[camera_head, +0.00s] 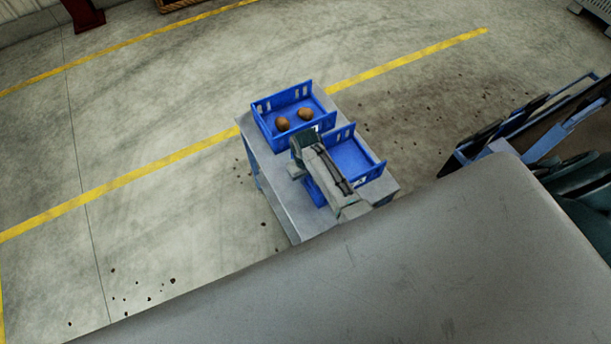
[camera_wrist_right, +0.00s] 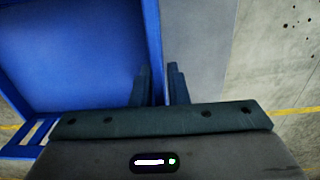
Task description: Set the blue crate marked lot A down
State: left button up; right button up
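A blue crate (camera_head: 362,160), empty where I can see into it, is at the right end of a small grey table (camera_head: 283,198). My right gripper (camera_head: 303,160) is at its left wall. In the right wrist view the fingers of the right gripper (camera_wrist_right: 160,85) stand close together, one on each side of the blue crate's wall (camera_wrist_right: 153,40), shut on it. I cannot tell whether the crate's underside touches the table. A second blue crate (camera_head: 262,120) holding two potatoes (camera_head: 294,119) stands behind it on the table. No lot mark is readable on either crate. My left gripper is not in view.
A strip of bare tabletop lies along the left side of the crates. A machine with blue and dark parts (camera_head: 540,125) stands at the right. The concrete floor with yellow lines (camera_head: 150,180) is open around the table, with small dark crumbs scattered on it.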

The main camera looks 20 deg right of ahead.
jog(key=shift+o, duration=1.1)
notch_tip(320, 180, up, 12)
jog(key=shift+r+b, duration=0.1)
jog(key=shift+b, duration=0.45)
